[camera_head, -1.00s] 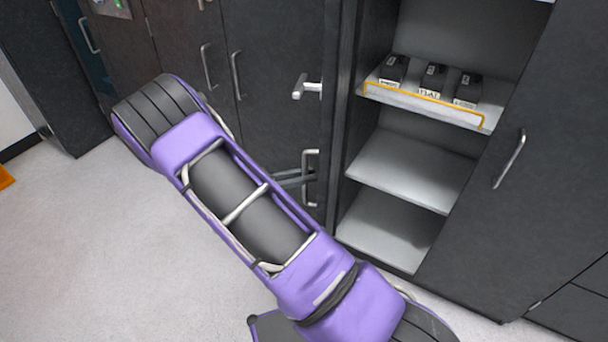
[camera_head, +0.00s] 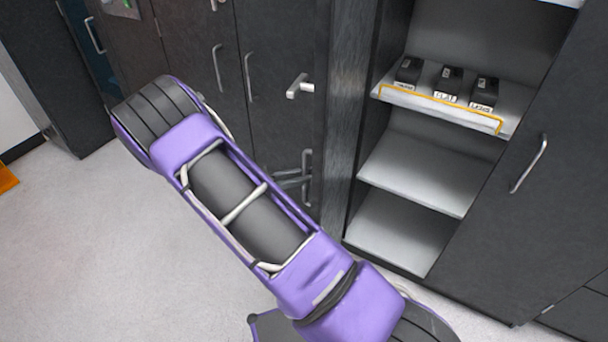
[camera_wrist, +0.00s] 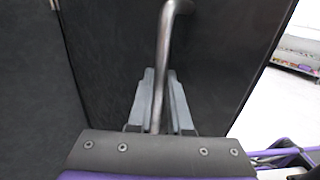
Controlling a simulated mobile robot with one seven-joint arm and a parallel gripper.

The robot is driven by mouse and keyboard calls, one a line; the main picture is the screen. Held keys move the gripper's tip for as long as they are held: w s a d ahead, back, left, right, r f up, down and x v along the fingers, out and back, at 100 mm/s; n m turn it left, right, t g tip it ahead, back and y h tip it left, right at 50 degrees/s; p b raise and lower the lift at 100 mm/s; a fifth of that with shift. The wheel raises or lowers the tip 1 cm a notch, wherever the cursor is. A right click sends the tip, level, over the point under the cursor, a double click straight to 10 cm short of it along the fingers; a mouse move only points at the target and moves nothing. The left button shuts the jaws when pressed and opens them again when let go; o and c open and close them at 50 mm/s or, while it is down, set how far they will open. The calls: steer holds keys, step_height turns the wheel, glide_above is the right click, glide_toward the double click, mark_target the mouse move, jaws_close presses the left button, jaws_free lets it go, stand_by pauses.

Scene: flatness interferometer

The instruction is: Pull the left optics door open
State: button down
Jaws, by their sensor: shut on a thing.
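The left optics door (camera_head: 278,120) is a dark grey panel with a lever (camera_head: 300,87) on its upper part. In the head view it stands left of the open shelves, at an angle to the cabinet front. My gripper (camera_head: 291,183) is at the door's vertical metal bar handle (camera_head: 307,168), low on the panel, partly hidden behind my purple arm. In the wrist view my gripper's grey fingers (camera_wrist: 160,85) are on either side of the bar handle (camera_wrist: 167,35), shut on it, with the door (camera_wrist: 215,60) behind.
The open cabinet has pale shelves; the top one (camera_head: 452,112) has an orange rim and three small black boxes (camera_head: 448,82). A closed door with a bar handle (camera_head: 529,163) is on the right. More dark cabinets stand at left. The pale floor (camera_head: 80,240) is clear.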

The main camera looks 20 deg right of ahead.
steer(key=shift+w+d+r, duration=0.15)
steer(key=shift+d, duration=0.05)
steer(key=c, duration=0.8)
jaws_free()
steer(key=shift+c, duration=0.2)
steer(key=shift+a, duration=0.15)
steer(key=a+b, duration=0.1)
steer(key=a, duration=1.6)
steer(key=shift+w, duration=0.45)
steer(key=shift+a, duration=0.1)
